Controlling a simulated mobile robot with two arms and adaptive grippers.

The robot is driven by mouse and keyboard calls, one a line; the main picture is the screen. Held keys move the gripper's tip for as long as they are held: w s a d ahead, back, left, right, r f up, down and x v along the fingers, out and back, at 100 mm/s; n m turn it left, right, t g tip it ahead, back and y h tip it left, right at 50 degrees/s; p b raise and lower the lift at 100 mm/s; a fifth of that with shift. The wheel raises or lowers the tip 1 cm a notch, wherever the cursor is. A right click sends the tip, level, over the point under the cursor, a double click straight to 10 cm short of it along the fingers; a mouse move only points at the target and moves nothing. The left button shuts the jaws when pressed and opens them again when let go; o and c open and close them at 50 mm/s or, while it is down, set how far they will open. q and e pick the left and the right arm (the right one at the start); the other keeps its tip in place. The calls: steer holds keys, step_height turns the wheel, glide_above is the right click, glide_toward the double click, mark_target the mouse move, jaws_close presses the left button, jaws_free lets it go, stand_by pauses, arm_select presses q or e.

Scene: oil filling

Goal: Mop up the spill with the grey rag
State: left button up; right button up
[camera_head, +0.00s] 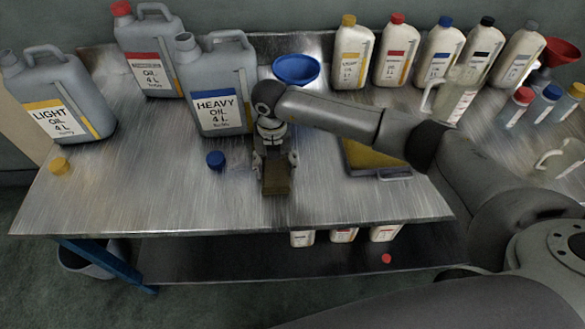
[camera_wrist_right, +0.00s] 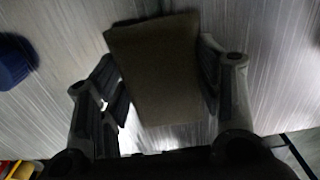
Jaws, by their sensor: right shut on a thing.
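My right gripper (camera_head: 275,163) is over the front middle of the metal table (camera_head: 350,205), pointing down. It is shut on a flat, rectangular grey-brown piece, which I take as the grey rag (camera_head: 276,182). In the right wrist view the rag (camera_wrist_right: 155,70) sits between the two fingers and looks close to the tabletop. I cannot make out a distinct spill; the arm and rag hide part of the tabletop, and the brushed metal is full of reflections. My left gripper is not in view.
A blue cap (camera_head: 215,159) lies left of the gripper, a yellow cap (camera_head: 60,166) further left. The heavy oil can (camera_head: 218,85) and blue funnel (camera_head: 296,69) stand behind. A tray with a yellow pad (camera_head: 372,157) is at right. The front edge is close.

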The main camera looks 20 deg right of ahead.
mark_target(302, 162)
steer(key=shift+w+a+b, duration=0.2)
steer(key=shift+w+a, duration=0.05)
steer(key=shift+a, duration=0.35)
steer(key=shift+w+a+b, duration=0.15)
steer(key=shift+w+a, duration=0.1)
steer(key=shift+a, duration=0.3)
steer(key=d, duration=1)
steer(key=shift+s+a+p, duration=0.25)
steer(key=shift+s+a, duration=0.1)
steer(key=shift+a, duration=0.5)
steer(key=shift+s+a+p, duration=0.2)
steer(key=shift+s+a, duration=0.15)
steer(key=shift+a, duration=0.5)
steer(key=shift+s+a+p, duration=0.25)
steer(key=shift+s+a, duration=0.1)
steer(key=shift+a, duration=0.5)
step_height(302, 162, up, 7)
steer(key=p, duration=0.4)
steer(key=shift+p, duration=0.35)
